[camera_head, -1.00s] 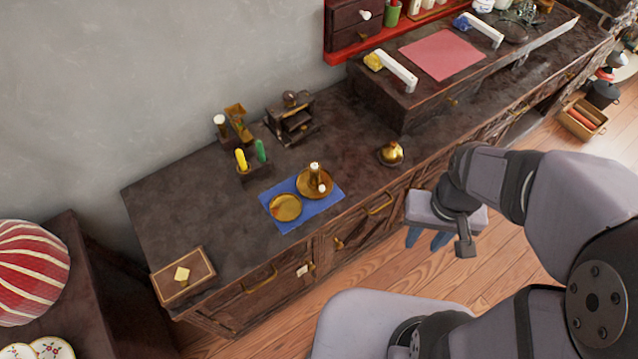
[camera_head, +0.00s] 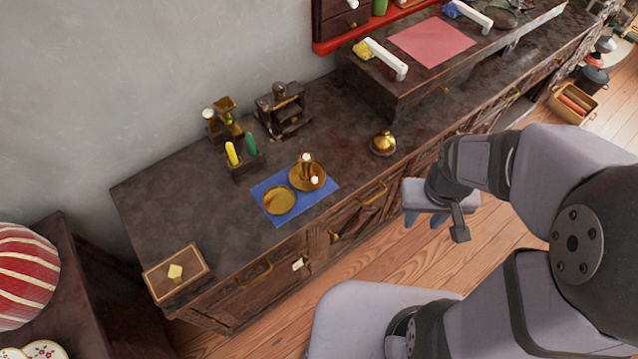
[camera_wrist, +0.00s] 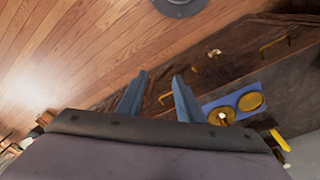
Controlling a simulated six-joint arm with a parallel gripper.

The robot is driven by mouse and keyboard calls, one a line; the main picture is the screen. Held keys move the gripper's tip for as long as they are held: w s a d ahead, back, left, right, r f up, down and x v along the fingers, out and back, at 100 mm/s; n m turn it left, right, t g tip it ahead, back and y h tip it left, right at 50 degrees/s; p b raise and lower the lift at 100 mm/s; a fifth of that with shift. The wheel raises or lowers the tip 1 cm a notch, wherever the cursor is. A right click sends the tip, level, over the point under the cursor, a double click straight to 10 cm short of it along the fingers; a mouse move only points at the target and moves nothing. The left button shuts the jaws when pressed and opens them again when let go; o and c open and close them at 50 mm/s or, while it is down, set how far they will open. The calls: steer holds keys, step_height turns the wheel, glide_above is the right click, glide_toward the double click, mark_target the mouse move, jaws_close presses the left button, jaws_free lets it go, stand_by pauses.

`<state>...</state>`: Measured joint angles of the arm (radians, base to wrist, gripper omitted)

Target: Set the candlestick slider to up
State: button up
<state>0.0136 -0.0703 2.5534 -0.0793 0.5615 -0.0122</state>
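The brass candlestick (camera_head: 301,184) is a round dish with a short upright stem and a white-topped part, plus a small pale knob (camera_head: 314,180) near its front rim. It stands on a blue mat (camera_head: 325,190) on the dark cabinet top. It also shows in the wrist view (camera_wrist: 228,112) at the right. Which part slides, and its setting, I cannot tell. My gripper (camera_head: 425,221) hangs in front of the cabinet, right of the candlestick and apart from it. In the wrist view its two blue fingers (camera_wrist: 157,97) are spread with nothing between them.
A brass plate (camera_head: 279,201) lies beside the candlestick. A brass bell-like piece (camera_head: 383,143) stands to the right. A holder with yellow and green sticks (camera_head: 243,165) and a small dark stove-like piece (camera_head: 284,110) stand behind. A box (camera_head: 178,274) sits front left. Drawer handles (camera_head: 372,195) protrude.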

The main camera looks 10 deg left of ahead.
steer(key=w+d+f+n+t+b, duration=0.1)
steer(key=w+f+n+t+b, duration=0.3)
steer(key=w+f, duration=0.5)
steer(key=n+t+y+b, duration=0.45)
steer(key=y+b, duration=0.25)
steer(key=b, duration=0.4)
glide_toward(353, 195)
steer(key=w+f, duration=0.1)
steer(key=w, duration=0.5)
steer(key=a+y, duration=0.1)
steer(key=a+y+b, duration=0.1)
steer(key=a, duration=0.1)
steer(key=s+a+f+n+y+b, duration=0.1)
steer(key=a, duration=0.1)
steer(key=a+y+b, duration=0.1)
steer(key=s+y, duration=0.1)
steer(key=s+a+r+y+b, duration=0.1)
steer(key=y, duration=0.1)
steer(key=shift+s+a+n+t+b, duration=0.2)
steer(key=shift+a+n+t+b, duration=0.1)
steer(key=shift+n+t+b, duration=0.05)
steer(key=shift+s+a+r+y, duration=0.25)
steer(key=shift+s+r+y, duration=0.2)
steer(key=shift+r+y, duration=0.15)
steer(key=shift+a, duration=0.1)
steer(key=shift+x, duration=3.55)
steer(key=shift+f, duration=0.1)
